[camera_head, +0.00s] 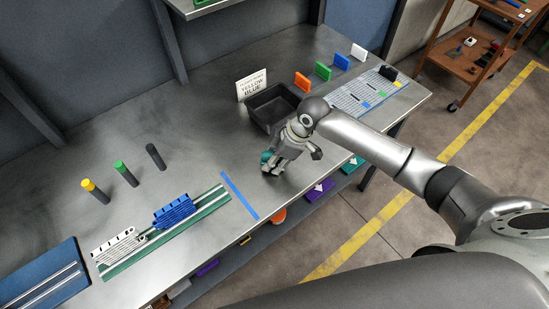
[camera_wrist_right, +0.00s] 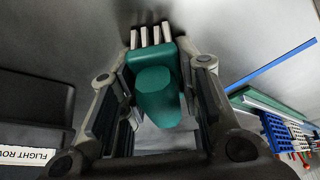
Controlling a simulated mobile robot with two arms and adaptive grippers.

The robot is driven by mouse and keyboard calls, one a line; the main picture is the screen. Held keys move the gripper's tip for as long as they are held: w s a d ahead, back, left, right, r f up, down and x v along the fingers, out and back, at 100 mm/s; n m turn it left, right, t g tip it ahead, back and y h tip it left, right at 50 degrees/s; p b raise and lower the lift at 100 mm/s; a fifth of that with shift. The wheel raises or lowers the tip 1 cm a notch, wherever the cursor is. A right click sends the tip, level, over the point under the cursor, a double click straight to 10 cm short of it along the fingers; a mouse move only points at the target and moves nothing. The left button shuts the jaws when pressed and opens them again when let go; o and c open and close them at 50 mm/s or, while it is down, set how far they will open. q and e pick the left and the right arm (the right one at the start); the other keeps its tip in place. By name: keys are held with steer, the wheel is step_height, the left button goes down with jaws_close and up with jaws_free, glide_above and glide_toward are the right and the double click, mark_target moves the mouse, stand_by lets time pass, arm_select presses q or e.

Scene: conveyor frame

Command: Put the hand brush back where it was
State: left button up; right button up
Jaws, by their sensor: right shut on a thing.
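The hand brush, teal green with white bristle tufts, is in the right wrist view (camera_wrist_right: 157,92), between the two fingers of my right gripper (camera_wrist_right: 158,100). The gripper is shut on its body. The bristles point away from the wrist, toward the grey table surface. In the head view only a small teal part of the brush (camera_head: 266,157) shows beside my right gripper (camera_head: 275,165); the rest is hidden by the hand. I cannot tell whether the bristles touch the table. My left gripper is not in view.
A black bin (camera_head: 259,117) with a sign (camera_head: 251,86) stands just behind the gripper. Blue tape (camera_head: 240,196) lies to the left, near a green rail (camera_head: 120,268) with a blue block (camera_head: 174,211). A grey grid board (camera_head: 349,99) is at right. The table between the pegs and bin is clear.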

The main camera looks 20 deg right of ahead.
steer(key=shift+f, duration=0.15)
steer(key=o, duration=1.2)
steer(key=shift+c, duration=0.2)
steer(key=v, duration=1.2)
steer(key=shift+r+b, duration=0.2)
steer(key=shift+b, duration=0.15)
